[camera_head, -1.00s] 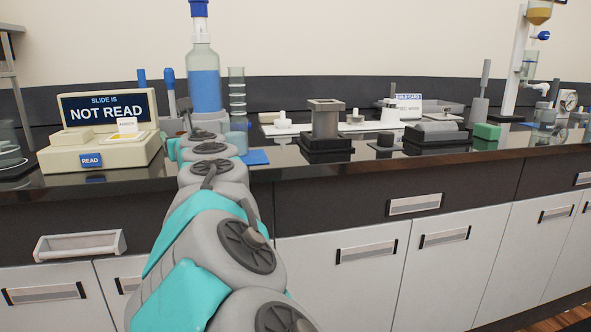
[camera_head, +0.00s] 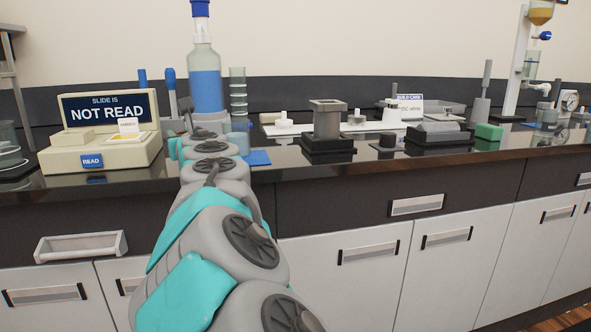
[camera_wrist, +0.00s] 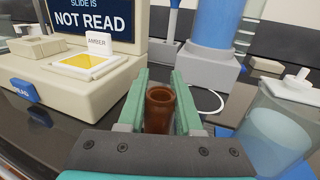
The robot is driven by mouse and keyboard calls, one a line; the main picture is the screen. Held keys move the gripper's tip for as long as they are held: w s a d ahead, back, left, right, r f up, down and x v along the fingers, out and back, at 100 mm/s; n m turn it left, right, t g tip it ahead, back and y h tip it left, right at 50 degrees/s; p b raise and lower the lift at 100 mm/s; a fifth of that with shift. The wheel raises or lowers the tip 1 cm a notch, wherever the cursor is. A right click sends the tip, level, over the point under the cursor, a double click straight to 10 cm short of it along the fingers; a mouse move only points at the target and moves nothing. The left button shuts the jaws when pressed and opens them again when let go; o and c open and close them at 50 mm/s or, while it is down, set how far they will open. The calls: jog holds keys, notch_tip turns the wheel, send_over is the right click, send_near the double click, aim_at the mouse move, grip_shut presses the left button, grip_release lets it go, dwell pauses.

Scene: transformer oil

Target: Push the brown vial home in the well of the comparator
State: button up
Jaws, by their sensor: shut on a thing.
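The brown vial (camera_wrist: 159,108) is between the green fingers of my gripper (camera_wrist: 159,92) in the wrist view. The gripper is shut on it, and the vial's open round mouth faces the camera. The vial's lower end is hidden by the gripper body. The cream comparator (camera_head: 101,151) stands at the left of the head view, with a dark panel reading "SLIDE IS NOT READ". In the wrist view the comparator (camera_wrist: 96,88) is just left of the fingers, and the vial appears apart from it. I cannot make out its well clearly.
An "AMBER" card (camera_wrist: 98,44) stands on the comparator by a yellow slide. A blue-filled bottle (camera_head: 206,88) stands behind my gripper. A clear beaker (camera_wrist: 275,130) is close on the right. Other apparatus (camera_head: 327,130) occupies the counter farther right.

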grip_shut()
jog(key=shift+r, duration=0.1)
jog(key=shift+r+p, duration=1.9)
jog(key=shift+p, duration=0.05)
